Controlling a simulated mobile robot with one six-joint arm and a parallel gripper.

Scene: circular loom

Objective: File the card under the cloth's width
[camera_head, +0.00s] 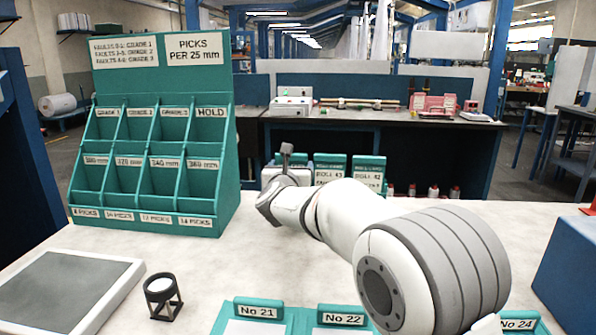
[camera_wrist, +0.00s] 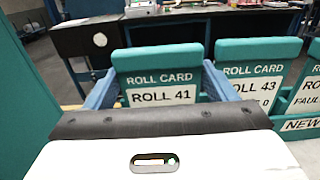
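A teal-topped card marked ROLL 41 (camera_wrist: 160,85) stands upright in front of my gripper (camera_wrist: 160,68) in the wrist view. The blue fingers are apart, one at each side edge of this card; I cannot tell whether they touch it. In the head view my gripper (camera_head: 286,158) is at the card row, right of the teal rack (camera_head: 228,170), and partly hides the leftmost card. A ROLL 43 card (camera_wrist: 255,80) stands to its right, with another roll card beyond. The rack has an upper row marked GRADE and HOLD, a row marked in mm, and PICKS labels below.
A grey pad (camera_head: 60,290) and a small black magnifier stand (camera_head: 162,297) lie at front left. Teal-tabbed holders No 21 (camera_head: 258,309), No 22 (camera_head: 342,317) and No 24 line the front edge. A blue box (camera_head: 570,270) stands at right. The bench between rack and holders is clear.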

